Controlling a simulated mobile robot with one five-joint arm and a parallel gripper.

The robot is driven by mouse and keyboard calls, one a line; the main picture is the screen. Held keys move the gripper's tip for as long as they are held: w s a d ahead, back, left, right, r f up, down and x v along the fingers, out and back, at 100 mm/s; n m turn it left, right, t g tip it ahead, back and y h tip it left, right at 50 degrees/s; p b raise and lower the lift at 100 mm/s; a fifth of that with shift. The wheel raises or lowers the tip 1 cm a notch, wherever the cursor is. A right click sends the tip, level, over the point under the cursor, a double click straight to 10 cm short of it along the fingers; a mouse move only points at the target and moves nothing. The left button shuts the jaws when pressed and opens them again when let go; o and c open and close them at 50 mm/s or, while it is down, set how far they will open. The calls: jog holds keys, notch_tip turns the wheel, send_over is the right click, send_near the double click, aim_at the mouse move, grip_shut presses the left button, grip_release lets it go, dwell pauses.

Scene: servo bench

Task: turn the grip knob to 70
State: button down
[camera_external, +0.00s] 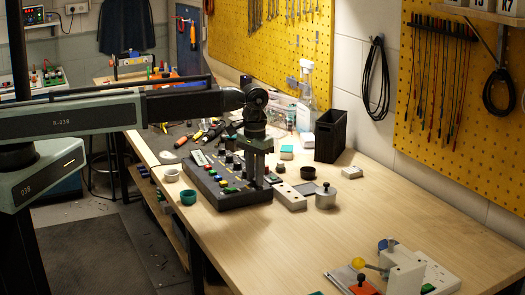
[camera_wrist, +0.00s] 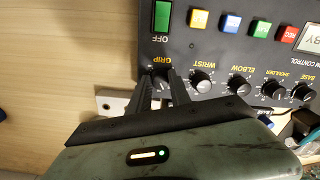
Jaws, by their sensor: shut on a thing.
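The dark control box (camera_external: 240,198) stands on the wooden bench, with coloured buttons and a row of black knobs. In the wrist view its panel (camera_wrist: 184,56) shows upside down. The grip knob (camera_wrist: 160,76), under the label GRIP, sits between my two fingertips. My gripper (camera_wrist: 160,80) is shut on this knob. The fingers hide much of it, so I cannot read its setting. In the external view my gripper (camera_external: 262,178) reaches down onto the box's right end, and the knob is hidden there.
The wrist knob (camera_wrist: 201,82) is close beside my fingers, with the elbow knob (camera_wrist: 239,84) farther along. A green OFF switch (camera_wrist: 162,17) is near. A grey lidded pot (camera_external: 325,196), a black bin (camera_external: 330,136) and a teal cup (camera_external: 188,197) surround the box.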

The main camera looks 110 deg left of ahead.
jog(key=c, duration=1.2)
grip_release()
notch_tip(320, 180, up, 8)
jog(key=p, duration=0.8)
jog(key=shift+f, duration=0.15)
